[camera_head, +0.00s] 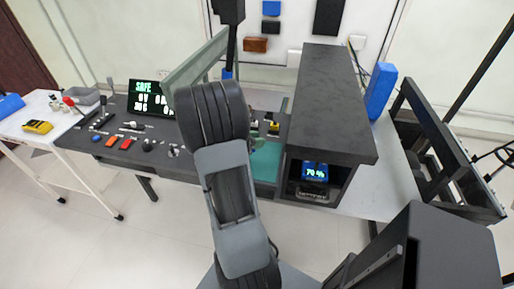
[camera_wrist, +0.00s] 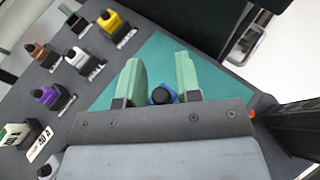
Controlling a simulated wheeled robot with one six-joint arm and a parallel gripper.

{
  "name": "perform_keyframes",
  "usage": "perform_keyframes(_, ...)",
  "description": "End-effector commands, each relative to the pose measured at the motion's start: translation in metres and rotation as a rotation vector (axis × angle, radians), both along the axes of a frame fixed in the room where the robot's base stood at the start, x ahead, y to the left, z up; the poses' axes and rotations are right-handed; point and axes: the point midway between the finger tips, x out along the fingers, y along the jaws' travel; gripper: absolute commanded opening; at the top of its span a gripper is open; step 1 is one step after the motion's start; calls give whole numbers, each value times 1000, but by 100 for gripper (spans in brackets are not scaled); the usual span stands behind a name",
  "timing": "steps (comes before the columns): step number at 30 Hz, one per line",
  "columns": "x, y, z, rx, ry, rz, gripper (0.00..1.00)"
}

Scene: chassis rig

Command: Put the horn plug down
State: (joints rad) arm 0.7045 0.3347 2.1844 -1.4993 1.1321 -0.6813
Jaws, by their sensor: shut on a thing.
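My gripper (camera_wrist: 160,88) has two pale green fingers and is shut on a small blue plug with a black round top (camera_wrist: 162,95), taken as the horn plug. The plug sits low between the fingers, over a teal mat (camera_wrist: 157,55). I cannot tell whether it touches the mat. In the head view my arm hides the plug and most of the gripper; part of the teal mat (camera_head: 266,168) shows to the right of my arm.
Yellow (camera_wrist: 112,22), white (camera_wrist: 78,57), brown (camera_wrist: 38,51) and purple (camera_wrist: 46,96) plugs stand in labelled spots on the dark bench, left of the mat. A dark box-like housing (camera_head: 330,100) with a lit display (camera_head: 314,172) stands right of the mat. A "SAFE" screen (camera_head: 148,98) stands left.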

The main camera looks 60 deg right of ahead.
Motion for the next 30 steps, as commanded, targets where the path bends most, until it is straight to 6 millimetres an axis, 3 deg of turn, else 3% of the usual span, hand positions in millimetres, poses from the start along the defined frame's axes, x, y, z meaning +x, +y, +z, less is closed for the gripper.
perform_keyframes(11,5,-14,-18,0,0,0,8)
perform_keyframes(18,6,-16,-48,1,2,1,8)
perform_keyframes(30,6,-16,-53,-1,0,2,8)
